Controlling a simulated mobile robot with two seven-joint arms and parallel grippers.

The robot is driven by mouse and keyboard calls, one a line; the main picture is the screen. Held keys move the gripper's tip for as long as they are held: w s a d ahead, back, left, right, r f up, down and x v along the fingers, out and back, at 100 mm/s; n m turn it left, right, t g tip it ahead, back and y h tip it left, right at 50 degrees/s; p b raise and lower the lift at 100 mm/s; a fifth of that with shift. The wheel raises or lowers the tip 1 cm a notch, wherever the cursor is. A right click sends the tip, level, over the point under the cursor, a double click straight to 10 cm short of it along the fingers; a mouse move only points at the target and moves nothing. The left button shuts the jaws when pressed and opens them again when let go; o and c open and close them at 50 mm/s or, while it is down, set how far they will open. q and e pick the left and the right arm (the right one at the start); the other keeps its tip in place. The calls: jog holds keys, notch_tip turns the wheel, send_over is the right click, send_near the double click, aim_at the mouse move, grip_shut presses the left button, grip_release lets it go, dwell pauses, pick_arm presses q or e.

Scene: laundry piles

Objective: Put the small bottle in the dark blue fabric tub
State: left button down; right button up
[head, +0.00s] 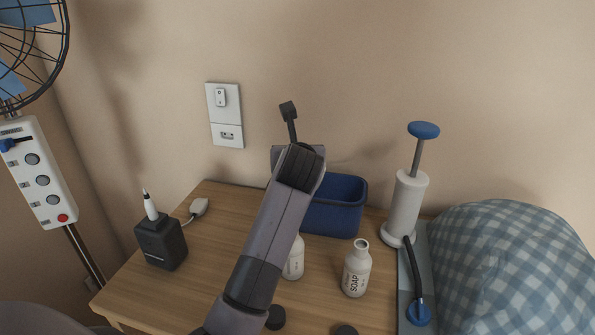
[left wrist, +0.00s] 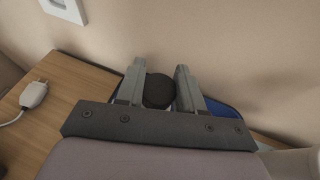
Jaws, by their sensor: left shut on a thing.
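The dark blue tub (head: 336,208) stands at the back of the wooden table, partly hidden behind my left arm. Its blue edge also shows below the fingers in the left wrist view (left wrist: 222,106). My left gripper (left wrist: 160,67) is over the tub area and shut on a round black-topped thing (left wrist: 159,91). This looks like the small bottle's cap; its lower body is hidden. Two white bottles stand on the table: one labelled SOAP (head: 355,272), one partly behind my arm (head: 294,259). My right gripper is out of view.
A white pump with a blue knob (head: 406,208) stands right of the tub, beside a checkered cloth heap (head: 515,265). A black box (head: 161,243) and white plug (head: 199,207) are at left. Black discs (head: 275,317) lie in front. The wall is close behind.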

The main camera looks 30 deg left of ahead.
pick_arm(q)
jog(key=shift+f, duration=2.05)
jog(key=c, duration=0.7)
grip_release()
